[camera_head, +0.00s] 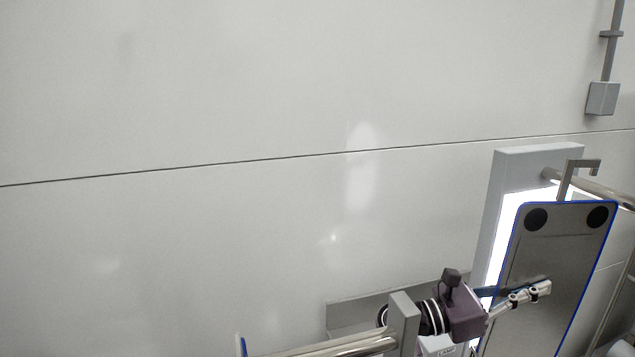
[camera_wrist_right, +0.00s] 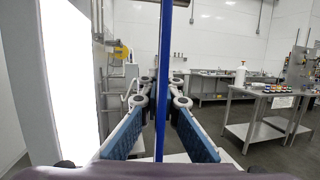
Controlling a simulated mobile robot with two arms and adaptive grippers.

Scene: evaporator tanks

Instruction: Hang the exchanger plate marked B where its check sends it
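A grey exchanger plate (camera_head: 550,255) with a blue edge and two black round spots near its top is at the lower right of the head view. A grey hook (camera_head: 567,182) rises from its top beside a metal rail (camera_head: 612,196); I cannot tell whether the hook rests on it. My right gripper (camera_head: 540,290) has its fingers on either side of the plate and looks shut on it. In the right wrist view the plate shows edge-on as a blue strip (camera_wrist_right: 164,60) between the fingers (camera_wrist_right: 163,90). No letter mark is readable. My left gripper is not in view.
A bright light panel (camera_head: 503,230) on the wall stands behind the plate. A shiny bar (camera_head: 340,346) with a grey end block (camera_head: 405,318) is at the bottom. A grey box (camera_head: 602,98) hangs upper right. The wrist view shows steel tables (camera_wrist_right: 250,100) farther off.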

